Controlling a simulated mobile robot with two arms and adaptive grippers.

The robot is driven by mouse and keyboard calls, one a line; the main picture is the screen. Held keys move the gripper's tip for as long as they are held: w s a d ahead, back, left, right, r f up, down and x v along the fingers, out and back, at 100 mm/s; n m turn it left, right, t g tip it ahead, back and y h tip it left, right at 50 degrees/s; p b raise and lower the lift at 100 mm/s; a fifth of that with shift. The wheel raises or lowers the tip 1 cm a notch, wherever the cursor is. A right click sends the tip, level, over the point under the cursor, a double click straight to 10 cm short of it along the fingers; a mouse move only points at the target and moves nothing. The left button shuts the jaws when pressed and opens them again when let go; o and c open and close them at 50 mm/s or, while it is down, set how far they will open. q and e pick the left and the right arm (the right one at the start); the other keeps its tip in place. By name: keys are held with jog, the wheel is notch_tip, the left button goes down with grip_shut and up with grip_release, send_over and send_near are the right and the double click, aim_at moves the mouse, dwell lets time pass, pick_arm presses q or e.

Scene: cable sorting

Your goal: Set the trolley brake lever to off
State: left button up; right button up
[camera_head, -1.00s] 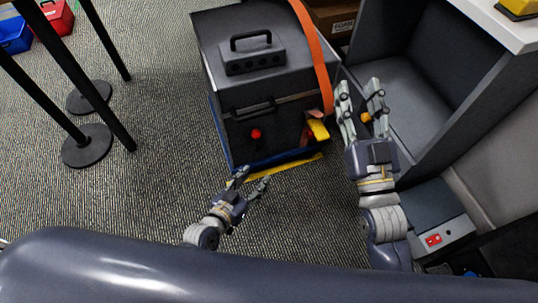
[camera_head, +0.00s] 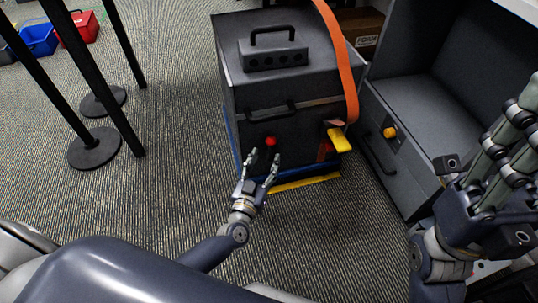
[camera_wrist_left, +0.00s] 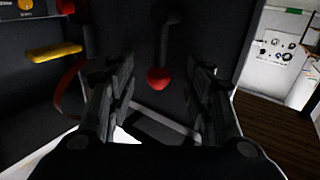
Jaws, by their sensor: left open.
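The dark trolley case (camera_head: 240,110) stands on the floor in the middle of the head view. The brake lever's red knob (camera_head: 271,141) sits low on its front face. In the left wrist view the lever is a black arm hanging down to the red knob (camera_wrist_left: 158,78). My left gripper (camera_head: 262,160) is open just in front of the knob, its fingers on either side of the lever in the wrist view. I cannot tell whether they touch it. My right gripper (camera_head: 528,108) is at the right edge, close to the camera, fingers apart and empty.
An orange strap (camera_head: 338,45) runs over the case, with a yellow piece (camera_head: 339,139) at its front right. A grey cabinet (camera_head: 425,150) with a yellow knob (camera_head: 389,132) stands at right. Black posts (camera_head: 93,148) stand left. Floor between is clear.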

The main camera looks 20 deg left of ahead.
aim_at(270, 148)
pick_arm(q)
jog(key=shift+w+b, duration=0.55)
jog(key=shift+w, duration=1.55)
grip_shut()
